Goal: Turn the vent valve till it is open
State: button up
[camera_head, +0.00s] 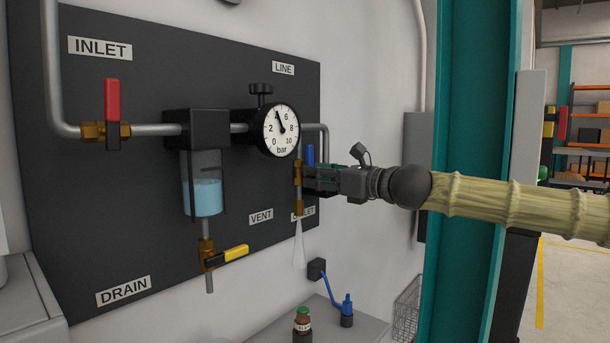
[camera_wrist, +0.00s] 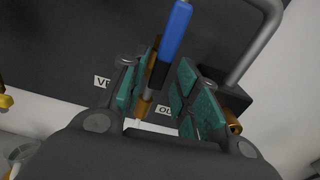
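The brass vent valve (camera_head: 298,173) sits on a vertical pipe below the gauge, right of the VENT label (camera_head: 261,217). Its blue lever (camera_head: 310,154) points up, roughly in line with the pipe; it also shows in the wrist view (camera_wrist: 171,40) with a black lower part. My gripper (camera_head: 312,179) is at the valve, hiding part of it. In the wrist view its teal-padded fingers (camera_wrist: 163,93) are apart, with the lever between them. The lever lies close to the left pad; a gap shows on the right. A whitish plume (camera_head: 298,245) spreads below the valve.
The gauge (camera_head: 281,130) reads roughly 4 bar. The red-handled inlet valve (camera_head: 112,101) and yellow-handled drain valve (camera_head: 228,255) are left. A grey pipe (camera_wrist: 258,48) runs close to my right finger. A bottle (camera_head: 302,322) stands on the bench below. A teal column (camera_head: 468,150) rises right.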

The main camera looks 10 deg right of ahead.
jog(key=p+v, duration=0.2)
jog(key=v, duration=0.3)
dwell(0.3)
jog(key=v, duration=0.7)
jog(key=shift+s+d, duration=0.15)
jog(key=shift+d, duration=0.05)
dwell(1.0)
jog(key=shift+s+f, duration=0.1)
